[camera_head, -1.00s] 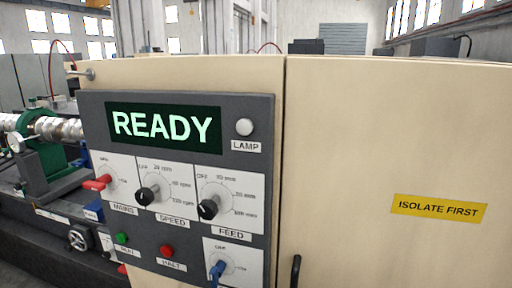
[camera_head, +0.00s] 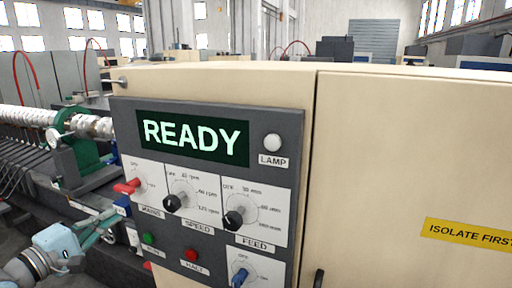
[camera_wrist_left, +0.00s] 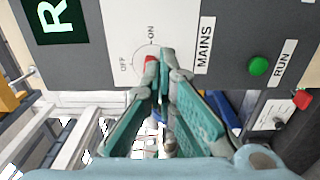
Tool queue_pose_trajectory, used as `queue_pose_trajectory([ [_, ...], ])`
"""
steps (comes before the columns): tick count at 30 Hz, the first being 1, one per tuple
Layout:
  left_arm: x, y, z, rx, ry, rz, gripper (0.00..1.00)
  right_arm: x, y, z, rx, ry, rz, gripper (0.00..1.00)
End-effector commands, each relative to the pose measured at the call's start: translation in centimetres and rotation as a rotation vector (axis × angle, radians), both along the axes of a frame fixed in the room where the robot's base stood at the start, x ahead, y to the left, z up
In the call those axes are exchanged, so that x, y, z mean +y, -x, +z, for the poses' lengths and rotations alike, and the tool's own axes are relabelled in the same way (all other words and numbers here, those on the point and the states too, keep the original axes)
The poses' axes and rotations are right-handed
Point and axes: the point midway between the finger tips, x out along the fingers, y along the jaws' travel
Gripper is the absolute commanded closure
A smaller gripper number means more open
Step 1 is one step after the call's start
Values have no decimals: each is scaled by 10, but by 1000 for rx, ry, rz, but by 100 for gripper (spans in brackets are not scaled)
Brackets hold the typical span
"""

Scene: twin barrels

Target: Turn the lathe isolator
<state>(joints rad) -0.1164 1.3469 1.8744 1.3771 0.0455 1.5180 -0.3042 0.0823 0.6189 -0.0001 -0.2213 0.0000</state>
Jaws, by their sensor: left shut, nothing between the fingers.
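The red MAINS switch (camera_head: 128,186) is on the dark control panel (camera_head: 285,120), at the upper left of its dials; its handle points left in the head view. My left gripper (camera_head: 116,220) is below and left of the switch in the head view, with its teal fingers shut and empty. In the left wrist view the closed fingertips (camera_wrist_left: 164,66) are in front of the red switch (camera_wrist_left: 151,63), between the OFF and ON marks, and partly cover it. I cannot tell whether they touch it. My right gripper is not in view.
The screen (camera_head: 193,138) reads READY. The SPEED knob (camera_head: 173,203), FEED knob (camera_head: 234,219), green RUN button (camera_head: 148,238), red HALT button (camera_head: 191,254) and a blue knob (camera_head: 240,277) are close by. The lathe (camera_head: 80,160) stands behind at the left.

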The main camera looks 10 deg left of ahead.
Motion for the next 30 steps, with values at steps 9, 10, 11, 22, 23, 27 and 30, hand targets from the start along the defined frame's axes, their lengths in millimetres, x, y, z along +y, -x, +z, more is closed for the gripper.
queue_pose_trajectory([
  [9, -12, -36, -4, -11, 13, -1, 100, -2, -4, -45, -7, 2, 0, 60],
  [10, -12, -40, -2, -6, 11, 0, 100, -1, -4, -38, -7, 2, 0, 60],
  [11, -13, -45, 0, -5, 10, 1, 100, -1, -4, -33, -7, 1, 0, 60],
  [22, -18, -63, -4, 0, -2, 1, 100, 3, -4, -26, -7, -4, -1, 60],
  [23, -18, -63, -4, 0, -2, 1, 100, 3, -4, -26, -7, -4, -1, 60],
  [27, -18, -63, -5, 0, -2, 1, 100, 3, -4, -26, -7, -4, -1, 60],
  [30, -18, -63, -4, 0, -2, 1, 100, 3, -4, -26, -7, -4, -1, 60],
])
